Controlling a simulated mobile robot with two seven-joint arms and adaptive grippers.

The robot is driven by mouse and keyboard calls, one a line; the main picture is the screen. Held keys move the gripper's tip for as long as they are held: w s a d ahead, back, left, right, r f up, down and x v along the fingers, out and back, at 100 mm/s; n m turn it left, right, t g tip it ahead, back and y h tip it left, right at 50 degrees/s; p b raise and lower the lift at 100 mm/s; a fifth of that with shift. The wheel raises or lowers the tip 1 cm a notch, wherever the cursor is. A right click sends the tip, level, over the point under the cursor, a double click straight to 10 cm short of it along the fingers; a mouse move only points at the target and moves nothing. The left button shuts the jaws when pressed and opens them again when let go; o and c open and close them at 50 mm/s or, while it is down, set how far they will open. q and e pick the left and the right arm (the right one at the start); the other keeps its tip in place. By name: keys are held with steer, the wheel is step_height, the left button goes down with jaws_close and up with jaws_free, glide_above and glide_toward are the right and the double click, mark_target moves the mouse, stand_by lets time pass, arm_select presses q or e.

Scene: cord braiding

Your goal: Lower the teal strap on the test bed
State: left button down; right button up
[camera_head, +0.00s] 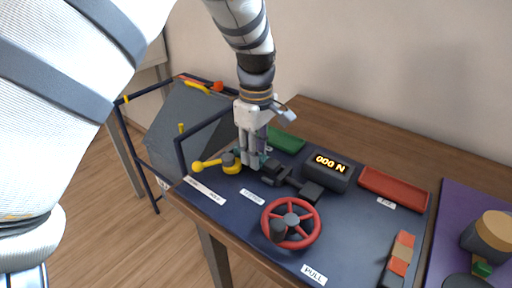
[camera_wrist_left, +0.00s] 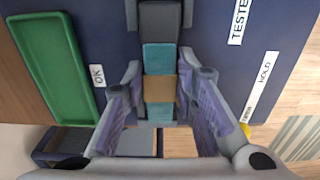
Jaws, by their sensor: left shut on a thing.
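The teal strap (camera_wrist_left: 160,60) shows in the left wrist view as a short teal band with a tan wrap (camera_wrist_left: 160,89) around its middle. It lies between the fingers of my left gripper (camera_wrist_left: 166,76), which is shut on it. One end of the strap is by a dark grey clamp block (camera_wrist_left: 160,22). In the head view my left gripper (camera_head: 251,165) points down at the back left of the dark blue test bed (camera_head: 350,235), and only a bit of teal shows beside its fingers. My right gripper is not in view.
On the bed are a red handwheel (camera_head: 291,223), a display reading "000 N" (camera_head: 329,170), a yellow lever (camera_head: 206,163), a green tray (camera_head: 285,140) and a red tray (camera_head: 394,188). A striped strap piece (camera_head: 400,257) lies front right. A dark frame bar (camera_head: 180,155) stands left.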

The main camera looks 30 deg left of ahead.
arm_select(q)
steer(key=shift+s+f, duration=0.1)
steer(key=shift+f, duration=0.15)
steer(key=shift+f, duration=0.1)
steer(key=shift+r, duration=0.4)
steer(key=shift+r, duration=0.15)
steer(key=shift+r, duration=0.35)
steer(key=shift+f, duration=0.1)
stand_by(0.3)
steer(key=shift+f, duration=0.7)
